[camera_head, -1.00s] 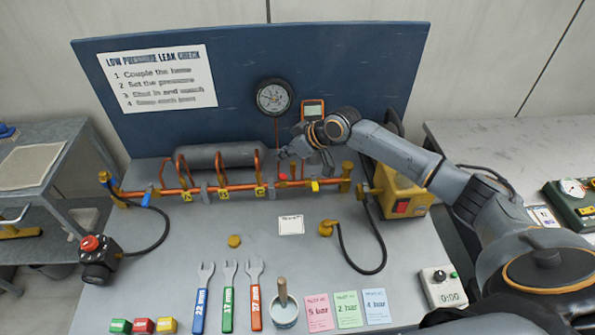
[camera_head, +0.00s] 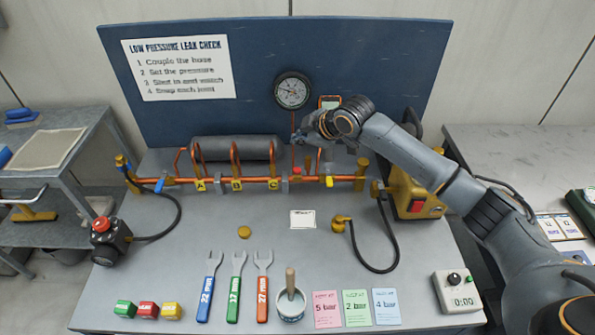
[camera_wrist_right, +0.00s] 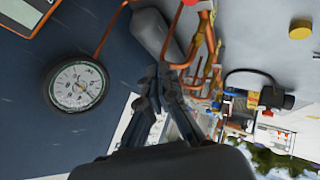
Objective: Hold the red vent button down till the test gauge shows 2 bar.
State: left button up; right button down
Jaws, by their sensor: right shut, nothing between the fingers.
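The red vent button (camera_head: 297,170) is small and sits on the copper pipe line near the middle of the bench; a red piece also shows at the top edge of the right wrist view (camera_wrist_right: 190,3). The round test gauge (camera_head: 292,90) hangs on the blue back panel, and it also shows in the right wrist view (camera_wrist_right: 76,84). Its reading is too small to tell. My right gripper (camera_head: 297,138) is shut and empty, above and behind the button, apart from it, below the gauge. Its closed fingers also show in the wrist view (camera_wrist_right: 160,72). My left gripper is not in view.
A grey cylinder (camera_head: 235,149) lies behind the copper pipes. A yellow box (camera_head: 418,196) with a red switch stands right of them. A pendant with another red button (camera_head: 101,224) is at the left. Wrenches, a pot (camera_head: 290,305) and cards line the front.

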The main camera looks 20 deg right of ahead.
jog(key=b, duration=0.6)
send_over(299, 172)
notch_tip(299, 172, down, 6)
jog(key=shift+f, duration=0.2)
jog(key=shift+w+f+b, duration=0.1)
jog(key=shift+f+b, duration=0.2)
jog(key=shift+f, duration=0.6)
jog(key=shift+f, duration=0.15)
jog(key=shift+f, duration=0.2)
jog(key=shift+f, duration=0.75)
dwell(2.4)
jog(key=shift+r, duration=0.1)
dwell(0.5)
jog(key=shift+r+p, duration=0.95)
jog(key=shift+p, duration=0.2)
